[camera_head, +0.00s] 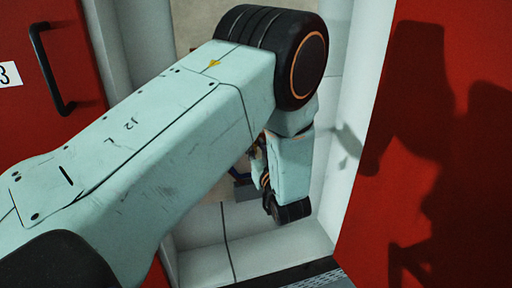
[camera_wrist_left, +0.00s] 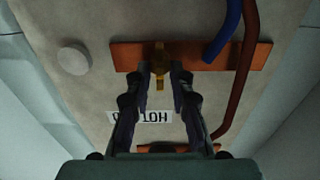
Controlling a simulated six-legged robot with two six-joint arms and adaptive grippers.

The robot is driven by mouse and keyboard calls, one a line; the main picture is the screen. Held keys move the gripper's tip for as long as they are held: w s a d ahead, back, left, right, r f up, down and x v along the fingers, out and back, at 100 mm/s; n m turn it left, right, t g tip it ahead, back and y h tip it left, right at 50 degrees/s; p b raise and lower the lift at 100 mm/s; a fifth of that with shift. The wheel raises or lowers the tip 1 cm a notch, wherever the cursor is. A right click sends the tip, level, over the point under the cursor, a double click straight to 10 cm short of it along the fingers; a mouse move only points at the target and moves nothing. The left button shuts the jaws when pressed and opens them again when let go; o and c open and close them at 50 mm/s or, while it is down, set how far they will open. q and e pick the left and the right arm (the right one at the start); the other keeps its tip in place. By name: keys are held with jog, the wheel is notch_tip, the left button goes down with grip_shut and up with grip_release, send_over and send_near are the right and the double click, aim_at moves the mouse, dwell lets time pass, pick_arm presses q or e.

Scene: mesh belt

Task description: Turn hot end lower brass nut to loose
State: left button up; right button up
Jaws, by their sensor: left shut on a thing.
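The brass nut (camera_wrist_left: 160,76) shows in the left wrist view as a small brass piece with wings or a stem, on the copper-coloured bar (camera_wrist_left: 128,56) at the top of the picture. My left gripper (camera_wrist_left: 161,70) is shut on it, with one dark finger on each side. The fingertips cover part of the nut, so its exact turn angle cannot be told. In the head view my left arm hides the nut and most of the gripper. My right gripper is not in view.
A blue cable (camera_wrist_left: 224,27) and a red-brown cable (camera_wrist_left: 246,65) run close to the right of the nut. A second copper bar (camera_wrist_left: 176,148) lies lower in the wrist view. Red panels (camera_head: 440,130) flank the pale recess my arm reaches into.

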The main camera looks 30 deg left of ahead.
pick_arm(q)
grip_shut()
jog(key=shift+n, duration=0.3)
jog(key=n, duration=0.2)
jog(key=shift+a+f+n, duration=0.1)
jog(key=shift+n, duration=0.2)
jog(key=n+b, duration=0.9)
jog(key=n, duration=1.1)
jog(key=shift+f+n, duration=0.15)
jog(key=shift+n, duration=0.25)
jog(key=shift+a, duration=0.1)
